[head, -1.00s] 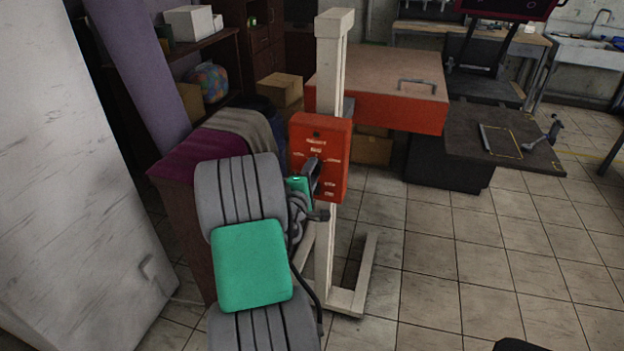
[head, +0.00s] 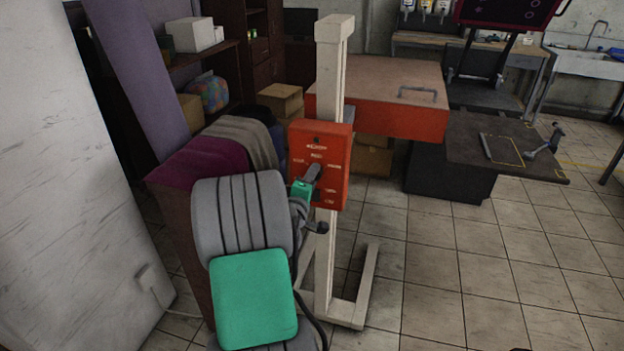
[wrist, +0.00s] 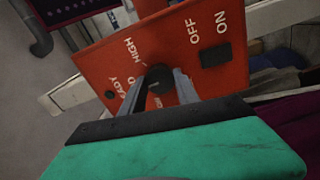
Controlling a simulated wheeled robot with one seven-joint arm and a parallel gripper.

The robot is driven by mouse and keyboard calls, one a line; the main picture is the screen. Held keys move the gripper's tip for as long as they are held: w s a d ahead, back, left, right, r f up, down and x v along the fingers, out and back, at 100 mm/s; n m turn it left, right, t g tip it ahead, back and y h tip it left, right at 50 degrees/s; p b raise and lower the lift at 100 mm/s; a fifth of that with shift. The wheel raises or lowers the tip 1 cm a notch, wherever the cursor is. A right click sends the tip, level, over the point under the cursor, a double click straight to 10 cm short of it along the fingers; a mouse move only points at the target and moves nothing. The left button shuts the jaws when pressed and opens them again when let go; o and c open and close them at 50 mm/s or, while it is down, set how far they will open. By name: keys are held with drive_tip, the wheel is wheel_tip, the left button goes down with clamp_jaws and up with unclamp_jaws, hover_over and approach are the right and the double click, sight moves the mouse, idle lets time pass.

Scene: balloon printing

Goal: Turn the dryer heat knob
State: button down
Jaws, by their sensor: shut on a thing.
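The red dryer control box (head: 333,192) is fixed to a pale upright post. It also fills the middle of the wrist view (wrist: 97,68), with printed HIGH, READY, OFF and ON labels and a dark square switch by OFF and ON. The dark round heat knob (wrist: 158,76) sits near HIGH. My gripper (wrist: 160,84) reaches the panel with its two grey fingers on either side of the knob, shut on it. In the head view my gripper (head: 312,174) hides the knob. The knob's pointer is not clear.
The pale post (head: 326,262) stands on a floor frame. A red flat dryer head (head: 375,88) with a handle extends behind it. A cloth-covered piece of furniture (head: 185,170) is beside my arm on the left. The tiled floor at right is open.

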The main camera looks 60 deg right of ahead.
drive_tip(key=c, duration=0.9)
unclamp_jaws()
drive_tip(key=s+a+b, duration=0.1)
drive_tip(key=a+b, duration=0.1)
drive_tip(key=a, duration=0.5)
drive_tip(key=shift+a, duration=0.3)
drive_tip(key=shift+s, duration=0.1)
